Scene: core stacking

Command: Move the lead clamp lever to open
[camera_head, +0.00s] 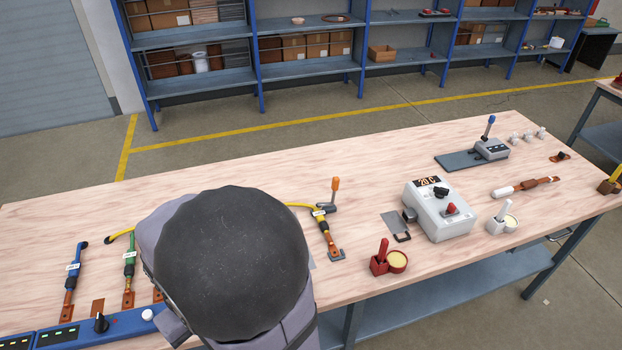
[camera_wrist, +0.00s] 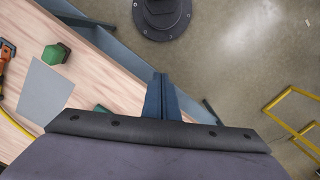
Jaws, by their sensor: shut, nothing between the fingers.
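A small clamp with an upright orange lever (camera_head: 335,188) stands by the yellow lead (camera_head: 323,220) at mid-table in the head view. The lever looks roughly upright. The yellow lead has a white tag and ends at a grey bracket. My gripper (camera_wrist: 160,80) shows in the wrist view with its narrow fingers together, holding nothing, over the table's edge and the floor. In the head view my arm's large dark rounded part hides my gripper and part of the table. The wrist view does not clearly show the lever.
Left of my arm lie a blue lead (camera_head: 71,272), a green lead (camera_head: 129,265) and a blue panel (camera_head: 120,325). To the right stand a grey control box (camera_head: 438,222), a red holder (camera_head: 380,262) and a blue-knobbed lever (camera_head: 489,128). A green block (camera_wrist: 56,53) lies near a grey sheet (camera_wrist: 45,88).

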